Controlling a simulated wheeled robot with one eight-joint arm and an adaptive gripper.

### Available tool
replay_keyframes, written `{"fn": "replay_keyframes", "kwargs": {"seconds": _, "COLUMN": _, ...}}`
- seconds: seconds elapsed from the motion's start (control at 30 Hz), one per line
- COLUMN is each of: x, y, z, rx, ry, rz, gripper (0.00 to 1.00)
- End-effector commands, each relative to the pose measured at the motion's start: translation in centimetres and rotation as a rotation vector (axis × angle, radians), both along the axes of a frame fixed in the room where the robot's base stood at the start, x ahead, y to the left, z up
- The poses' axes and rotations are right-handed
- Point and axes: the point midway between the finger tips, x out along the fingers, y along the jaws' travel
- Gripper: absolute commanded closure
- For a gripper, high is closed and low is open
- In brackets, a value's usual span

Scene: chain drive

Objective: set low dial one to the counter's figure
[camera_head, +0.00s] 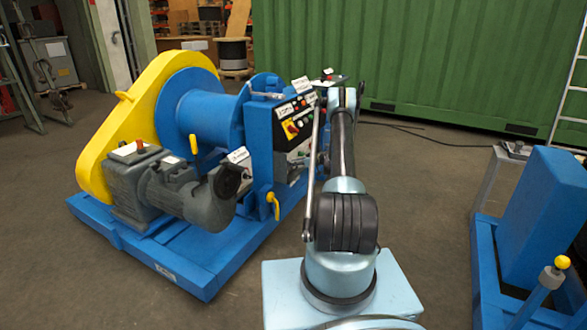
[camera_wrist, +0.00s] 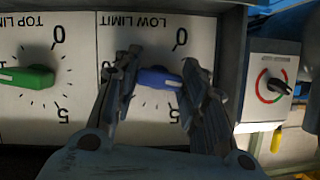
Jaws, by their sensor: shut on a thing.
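In the wrist view the low limit dial has a blue knob (camera_wrist: 157,78) on a white plate lettered LOW LIMIT, which appears upside down. My gripper (camera_wrist: 160,70) has one finger on each side of this knob and is shut on it. The fingers cover parts of the scale, with a 0 above and a 5 below at right. The knob lies nearly level in the picture; its pointer end cannot be made out. In the head view the winch's control panel (camera_head: 293,122) is partly behind my arm, and my gripper's fingers are hidden. No counter figure is readable.
A green knob (camera_wrist: 28,77) on the TOP LIMIT plate sits left of the blue one. A small black rotary switch (camera_wrist: 275,86) with a red and green ring is at right. The blue winch frame (camera_head: 205,275) stands left of my arm; a blue machine (camera_head: 545,220) stands at right.

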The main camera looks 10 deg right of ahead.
Motion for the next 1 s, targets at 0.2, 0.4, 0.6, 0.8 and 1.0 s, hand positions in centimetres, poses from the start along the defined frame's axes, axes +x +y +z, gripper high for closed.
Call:
{"fn": "replay_keyframes", "kwargs": {"seconds": 0.2, "x": 0.11, "y": -0.08, "z": 0.03, "rx": 0.036, "ry": 0.048, "rz": -0.002, "gripper": 0.85}}
{"fn": "replay_keyframes", "kwargs": {"seconds": 0.4, "x": 0.14, "y": -0.08, "z": 0.04, "rx": 0.045, "ry": 0.059, "rz": -0.004, "gripper": 0.85}}
{"fn": "replay_keyframes", "kwargs": {"seconds": 0.6, "x": 0.16, "y": -0.09, "z": 0.04, "rx": 0.045, "ry": 0.059, "rz": -0.004, "gripper": 0.85}}
{"fn": "replay_keyframes", "kwargs": {"seconds": 0.8, "x": 0.16, "y": -0.08, "z": 0.04, "rx": 0.044, "ry": 0.059, "rz": -0.004, "gripper": 0.40}}
{"fn": "replay_keyframes", "kwargs": {"seconds": 1.0, "x": 0.11, "y": -0.01, "z": 0.02, "rx": 0.044, "ry": 0.060, "rz": -0.002, "gripper": 0.40}}
